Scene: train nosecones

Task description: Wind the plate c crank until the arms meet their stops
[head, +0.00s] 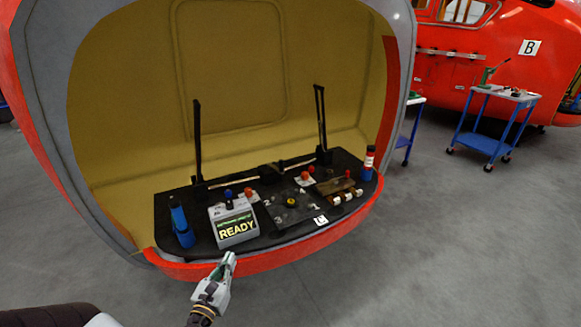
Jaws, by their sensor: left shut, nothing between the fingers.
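A black deck (180,200) lies inside the open red nosecone, with a small white letter label (321,220) at its front edge, too small to read surely. Two black upright arms, a left one (197,140) and a right one (320,115), stand at the back of the deck, joined by a low dark linkage (268,170). A dark numbered plate (285,212) with a yellow centre sits at the middle. I cannot pick out the crank for certain. My left gripper (229,260) is shut and empty, in front of the nosecone's red lip. My right gripper is out of view.
A blue trolley (490,130) stands back right by another red nosecone marked B (530,47). Grey floor is clear at right.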

